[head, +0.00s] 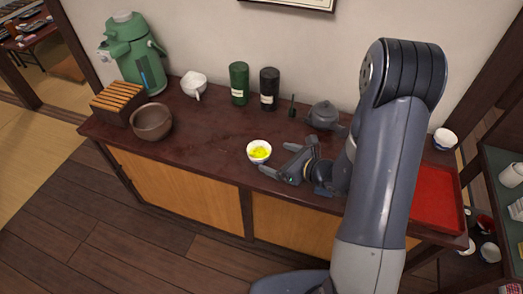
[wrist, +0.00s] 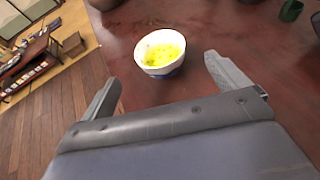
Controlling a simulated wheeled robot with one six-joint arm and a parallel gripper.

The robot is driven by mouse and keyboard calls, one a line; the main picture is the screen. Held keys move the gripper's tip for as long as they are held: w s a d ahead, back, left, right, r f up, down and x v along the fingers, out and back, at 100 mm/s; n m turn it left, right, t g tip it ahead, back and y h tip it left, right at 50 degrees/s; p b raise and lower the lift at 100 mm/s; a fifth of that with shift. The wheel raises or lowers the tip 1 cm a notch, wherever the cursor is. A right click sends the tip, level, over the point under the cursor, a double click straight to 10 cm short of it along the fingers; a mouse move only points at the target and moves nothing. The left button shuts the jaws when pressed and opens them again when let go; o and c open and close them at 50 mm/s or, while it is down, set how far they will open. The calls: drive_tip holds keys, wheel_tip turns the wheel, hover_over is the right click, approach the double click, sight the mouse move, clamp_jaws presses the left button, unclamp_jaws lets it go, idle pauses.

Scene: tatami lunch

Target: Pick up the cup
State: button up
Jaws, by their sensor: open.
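A small white cup (head: 259,151) with yellow-green contents stands upright on the dark red-brown counter near its front edge. In the wrist view the cup (wrist: 160,56) shows a blue band low on its side and sits just beyond the fingertips, between their lines. My gripper (head: 278,162) is open and empty, to the right of the cup in the head view, with its fingers pointing toward it. In the wrist view the two fingers of my gripper (wrist: 163,74) are spread wide.
A brown bowl (head: 152,122), a slatted wooden box (head: 118,103) and a green air pot (head: 135,55) stand at the left. Two canisters (head: 239,84) and a grey teapot (head: 323,115) are behind. A red tray (head: 437,197) lies right. Counter left of the cup is clear.

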sight(251, 148)
drive_tip(key=p+x, duration=0.1)
drive_tip(key=x, duration=0.7)
drive_tip(key=shift+w+a+f, duration=0.1)
drive_tip(key=shift+w+a, duration=0.15)
drive_tip(key=shift+a, duration=0.05)
drive_tip(key=shift+c, duration=0.4)
drive_tip(key=c, duration=1.1)
